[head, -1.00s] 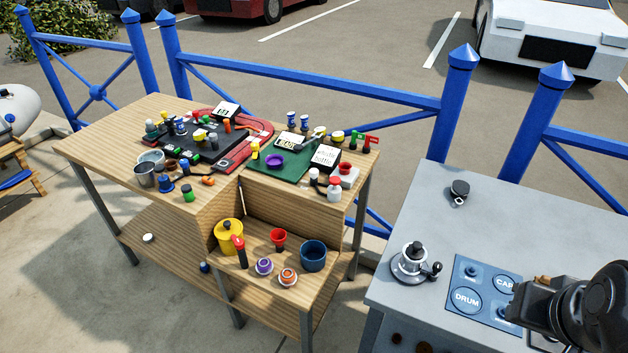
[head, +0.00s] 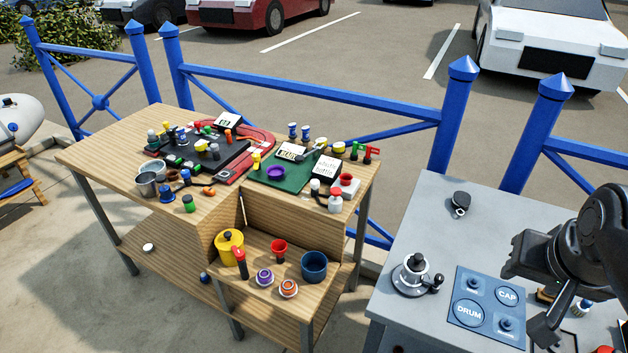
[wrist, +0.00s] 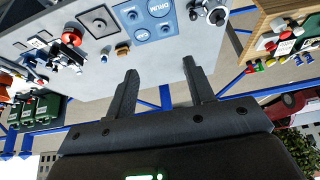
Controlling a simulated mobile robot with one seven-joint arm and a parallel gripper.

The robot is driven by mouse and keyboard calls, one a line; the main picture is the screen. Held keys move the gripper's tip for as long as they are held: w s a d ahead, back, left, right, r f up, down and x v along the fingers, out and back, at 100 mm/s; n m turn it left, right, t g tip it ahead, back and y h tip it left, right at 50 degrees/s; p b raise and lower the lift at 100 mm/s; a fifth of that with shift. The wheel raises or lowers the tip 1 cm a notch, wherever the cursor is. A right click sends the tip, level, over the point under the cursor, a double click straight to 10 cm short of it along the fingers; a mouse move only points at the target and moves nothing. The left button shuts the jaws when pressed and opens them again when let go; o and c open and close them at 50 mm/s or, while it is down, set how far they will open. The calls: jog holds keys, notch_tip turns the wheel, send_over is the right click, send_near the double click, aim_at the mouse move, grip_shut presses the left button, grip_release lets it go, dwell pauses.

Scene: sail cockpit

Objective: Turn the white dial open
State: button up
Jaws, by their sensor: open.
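I cannot single out a white dial for certain. A small white round piece (head: 148,247) lies on the lower shelf of the wooden table, too small to tell what it is. My gripper (head: 524,300) is open and empty above the right part of the grey table. In the wrist view my gripper (wrist: 160,72) has its two fingers wide apart, with only the table edge and blue fence beyond. A blue panel (head: 484,312) with DRUM and CAP labels lies flat left of my gripper. A silver winch-like fitting with a black handle (head: 412,274) stands left of that panel.
The grey table (head: 420,225) has clear room at its back left, beside a small black fitting (head: 461,203). The wrist view shows a red knob (wrist: 72,36) and a dark square plate (wrist: 98,20) there. The wooden table (head: 85,155) is crowded. A blue fence (head: 330,95) runs behind.

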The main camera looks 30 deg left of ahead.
jog(key=w+a+r, duration=0.4)
jog(key=w+a, duration=0.5)
jog(key=w, duration=0.5)
jog(key=m, duration=0.2)
send_over(315, 182)
jog(key=s, duration=0.4)
notch_tip(315, 182, down, 19)
jog(key=shift+g+h, duration=0.3)
jog(key=shift+g, duration=0.1)
jog(key=x, duration=0.9)
jog(key=shift+a+f, duration=0.25)
jog(key=shift+a, duration=0.1)
jog(key=shift+c, duration=0.2)
jog(key=c, duration=1)
jog(key=shift+o, duration=0.2)
jog(key=shift+n, duration=0.3)
